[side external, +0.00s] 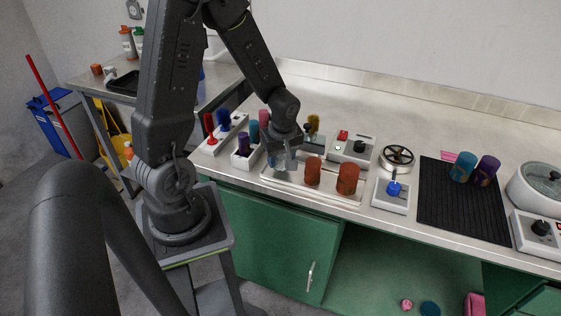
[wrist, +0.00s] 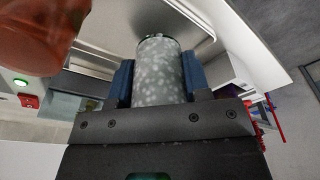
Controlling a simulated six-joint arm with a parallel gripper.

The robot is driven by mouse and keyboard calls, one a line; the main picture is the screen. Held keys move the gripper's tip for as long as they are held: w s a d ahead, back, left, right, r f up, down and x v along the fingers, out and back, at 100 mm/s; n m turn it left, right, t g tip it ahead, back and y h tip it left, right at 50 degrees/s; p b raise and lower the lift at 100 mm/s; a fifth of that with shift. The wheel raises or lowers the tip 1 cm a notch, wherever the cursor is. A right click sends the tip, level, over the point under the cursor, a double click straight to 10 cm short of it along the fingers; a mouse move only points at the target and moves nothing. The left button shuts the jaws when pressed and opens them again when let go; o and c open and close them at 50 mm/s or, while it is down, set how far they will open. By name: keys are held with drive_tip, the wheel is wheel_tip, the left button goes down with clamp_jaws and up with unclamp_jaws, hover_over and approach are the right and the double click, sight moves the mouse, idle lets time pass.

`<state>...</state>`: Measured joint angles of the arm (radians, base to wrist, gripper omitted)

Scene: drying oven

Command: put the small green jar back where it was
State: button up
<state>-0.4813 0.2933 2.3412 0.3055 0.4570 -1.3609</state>
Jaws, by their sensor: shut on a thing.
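My gripper (side external: 284,155) is over the left part of a pale tray (side external: 331,195). In the wrist view its blue fingers (wrist: 160,80) are shut on a grey, pale-speckled jar (wrist: 161,68), one finger on each side. The jar looks more grey than green. In the side view the jar (side external: 280,162) is small and partly hidden by the fingers; I cannot tell whether it touches the tray. Two orange-brown jars, a left one (side external: 313,171) and a right one (side external: 347,179), stand on the tray to its right.
A white holder (side external: 244,160) with a purple item stands close left of the gripper. A control box (side external: 351,149) is behind the tray. A blue-knobbed device (side external: 393,188) and a black mat (side external: 462,209) with teal and purple jars (side external: 486,171) are to the right.

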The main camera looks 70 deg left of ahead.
drive_tip(key=shift+f, duration=0.85)
drive_tip(key=shift+f, duration=0.1)
drive_tip(key=o, duration=0.6)
drive_tip(key=r, duration=0.4)
drive_tip(key=d+r, duration=0.1)
drive_tip(key=r, duration=0.3)
drive_tip(key=d+r, duration=0.1)
drive_tip(key=r, duration=0.3)
drive_tip(key=s+d+r+m+t, duration=0.2)
drive_tip(key=d+r+m, duration=0.2)
drive_tip(key=d+m, duration=0.1)
drive_tip(key=s+d+r+m+t+h, duration=0.1)
drive_tip(key=s+d+r+m, duration=0.1)
drive_tip(key=m, duration=0.5)
drive_tip(key=s+d+r+m+t, duration=0.2)
drive_tip(key=s+d+r+m, duration=0.1)
drive_tip(key=d+r+m, duration=0.2)
drive_tip(key=shift+s+d+r+m+t+h, duration=0.15)
drive_tip(key=shift+d+m+h, duration=0.1)
drive_tip(key=shift+d, duration=0.4)
drive_tip(key=shift+w+d+r+m+t+h, duration=0.15)
drive_tip(key=shift+d+m, duration=0.1)
drive_tip(key=shift+d, duration=0.4)
